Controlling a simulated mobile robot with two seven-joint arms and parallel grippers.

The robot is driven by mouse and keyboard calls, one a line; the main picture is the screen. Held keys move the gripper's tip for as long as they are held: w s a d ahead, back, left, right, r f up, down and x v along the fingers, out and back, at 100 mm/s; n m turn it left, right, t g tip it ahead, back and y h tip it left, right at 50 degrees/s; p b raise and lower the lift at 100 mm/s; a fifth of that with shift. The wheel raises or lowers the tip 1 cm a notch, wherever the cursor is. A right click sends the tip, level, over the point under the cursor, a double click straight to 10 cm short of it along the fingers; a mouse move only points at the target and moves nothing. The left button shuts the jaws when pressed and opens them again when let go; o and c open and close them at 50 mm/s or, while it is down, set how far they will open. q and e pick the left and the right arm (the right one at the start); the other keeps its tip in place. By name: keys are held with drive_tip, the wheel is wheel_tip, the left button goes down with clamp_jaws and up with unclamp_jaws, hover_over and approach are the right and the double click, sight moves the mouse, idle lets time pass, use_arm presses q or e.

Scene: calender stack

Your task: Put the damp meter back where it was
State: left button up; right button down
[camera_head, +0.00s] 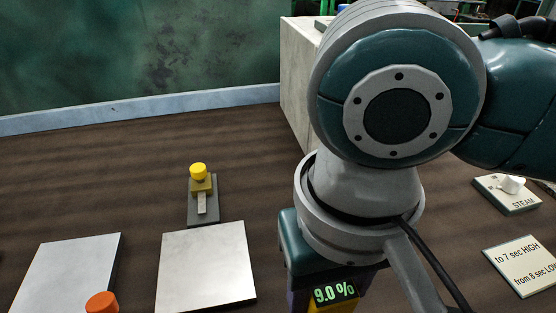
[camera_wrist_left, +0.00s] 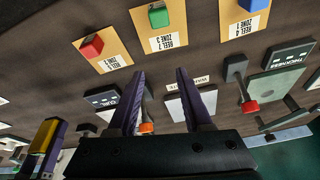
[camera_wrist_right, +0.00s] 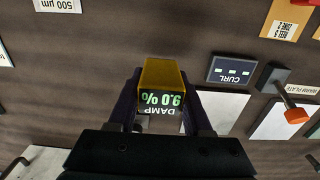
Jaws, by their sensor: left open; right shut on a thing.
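The damp meter (camera_wrist_right: 162,75) is a yellow block whose green display reads 9.0 %, with a DAMP label, upside down in the right wrist view. My right gripper (camera_wrist_right: 160,95) is shut on it, one purple finger on each side. In the head view the meter's display (camera_head: 335,293) shows at the bottom edge, below my right arm, which hides much of the bench. My left gripper (camera_wrist_left: 158,75) is open and empty in the left wrist view, with bench items beyond its fingers. It is not in the head view. I cannot tell which spot the meter came from.
A yellow-knobbed lever (camera_head: 200,190) stands behind a pale plate (camera_head: 205,265); another plate (camera_head: 70,270) and an orange knob (camera_head: 102,302) lie left. A STEAM switch (camera_head: 508,193) and a note card (camera_head: 525,263) are right. The CURL display (camera_wrist_right: 231,71) is near the meter. Bare bench lies left of the meter in the right wrist view.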

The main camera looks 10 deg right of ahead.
use_arm(q)
drive_tip(key=shift+f+b, duration=0.45)
drive_tip(key=shift+f, duration=0.1)
use_arm(e)
drive_tip(key=shift+f, duration=1.95)
use_arm(q)
drive_tip(key=shift+d, duration=0.1)
use_arm(e)
drive_tip(key=shift+c, duration=1.6)
unclamp_jaws()
drive_tip(key=shift+f, duration=0.15)
